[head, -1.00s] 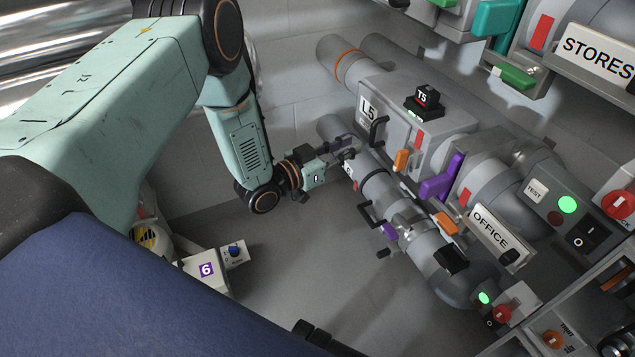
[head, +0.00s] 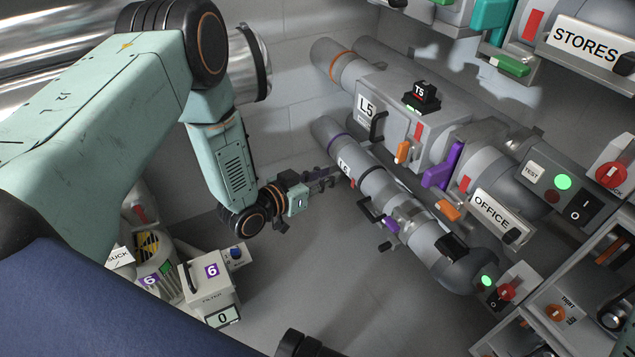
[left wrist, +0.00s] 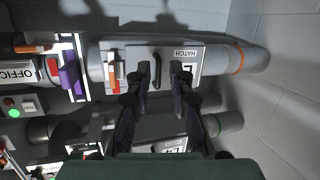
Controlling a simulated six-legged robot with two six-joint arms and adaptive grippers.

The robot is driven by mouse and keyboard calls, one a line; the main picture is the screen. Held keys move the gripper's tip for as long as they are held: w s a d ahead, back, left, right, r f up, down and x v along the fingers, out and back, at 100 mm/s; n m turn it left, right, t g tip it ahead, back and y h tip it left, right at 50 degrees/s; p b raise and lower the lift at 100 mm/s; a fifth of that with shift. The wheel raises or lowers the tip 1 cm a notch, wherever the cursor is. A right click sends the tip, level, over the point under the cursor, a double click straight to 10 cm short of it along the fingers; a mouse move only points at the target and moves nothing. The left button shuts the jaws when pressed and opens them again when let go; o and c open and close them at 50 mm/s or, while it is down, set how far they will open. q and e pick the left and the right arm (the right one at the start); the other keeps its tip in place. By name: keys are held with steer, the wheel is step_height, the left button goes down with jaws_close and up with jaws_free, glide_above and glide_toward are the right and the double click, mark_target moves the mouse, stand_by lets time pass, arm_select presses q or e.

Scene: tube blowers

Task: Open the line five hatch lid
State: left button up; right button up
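The line five hatch lid (head: 392,118) is a grey panel marked L5 on the front of a box on the upper pipe, with a black bar handle (head: 378,127). The lid looks shut. An orange latch (head: 403,151) sits at its right. In the left wrist view the lid (left wrist: 190,62) reads HATCH, with the handle (left wrist: 156,72) and orange latch (left wrist: 113,76). My left gripper (head: 338,178) is in front of and below the lid, beside the L6 pipe. Its fingers (left wrist: 158,75) are apart; the handle appears between them in the wrist view, with no contact visible. My right gripper is not in view.
The L6 pipe (head: 365,180) runs just below the L5 box, close to my left gripper. A black T5 block (head: 422,95) stands on top of the box. A purple lever (head: 443,166) and OFFICE sign (head: 495,213) are to the right. A filter unit (head: 208,287) stands lower left.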

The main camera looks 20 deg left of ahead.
arm_select(q)
steer(key=shift+s+f, duration=0.25)
stand_by(0.4)
